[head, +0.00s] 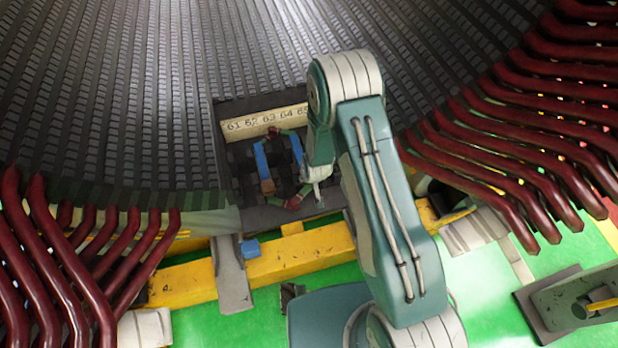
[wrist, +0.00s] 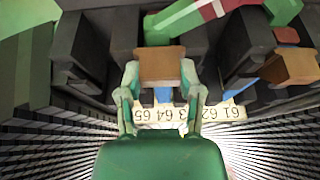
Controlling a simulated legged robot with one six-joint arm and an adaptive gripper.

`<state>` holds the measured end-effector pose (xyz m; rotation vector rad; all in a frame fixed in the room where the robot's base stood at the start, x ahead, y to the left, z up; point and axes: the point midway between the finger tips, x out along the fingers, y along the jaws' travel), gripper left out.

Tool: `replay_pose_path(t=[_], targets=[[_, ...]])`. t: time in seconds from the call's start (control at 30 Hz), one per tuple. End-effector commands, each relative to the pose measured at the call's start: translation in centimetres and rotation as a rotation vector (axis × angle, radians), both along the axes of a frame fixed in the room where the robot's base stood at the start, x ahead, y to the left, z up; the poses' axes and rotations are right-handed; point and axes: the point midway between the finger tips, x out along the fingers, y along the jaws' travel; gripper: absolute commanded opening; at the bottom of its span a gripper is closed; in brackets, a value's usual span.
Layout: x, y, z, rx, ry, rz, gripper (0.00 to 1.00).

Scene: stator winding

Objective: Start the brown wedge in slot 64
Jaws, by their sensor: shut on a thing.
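The brown wedge (wrist: 160,67) is between the two fingers of my gripper (wrist: 160,80) in the wrist view. My gripper is shut on it. The wedge lies in line with the 64 on the number strip (wrist: 150,113), over a dark slot, with a bit of blue (wrist: 163,95) showing beyond it. Whether its end is inside the slot cannot be told. In the head view my gripper (head: 318,185) is at the front edge of the slots, right of a blue strip (head: 297,150), and the held wedge is hidden there. The number strip (head: 262,122) is partly covered by my arm.
Another brown piece (wrist: 290,66) sits to the right in the wrist view; a brown piece (head: 267,186) also shows below a blue strip (head: 262,160) in the head view. Red coil ends (head: 520,150) flank the opening. A yellow beam (head: 300,254) runs below.

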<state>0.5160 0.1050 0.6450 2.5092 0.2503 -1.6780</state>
Motion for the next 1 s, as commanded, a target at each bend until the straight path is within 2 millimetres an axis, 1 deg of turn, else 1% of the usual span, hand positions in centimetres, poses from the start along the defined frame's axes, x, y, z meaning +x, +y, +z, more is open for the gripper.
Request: replay_pose_path(t=[0.4, 0.43, 0.5, 0.87, 1.0], targets=[[0.71, 0.14, -0.03, 0.000, 0.000, 0.000, 0.00], [0.69, 0.14, -0.03, 0.000, 0.000, 0.000, 0.60], [0.69, 0.14, -0.03, 0.000, 0.000, 0.000, 0.87], [0.67, 0.14, -0.01, 0.000, 0.000, 0.000, 0.87], [0.52, 0.11, 0.54, 0.000, -0.001, 0.000, 0.87]])
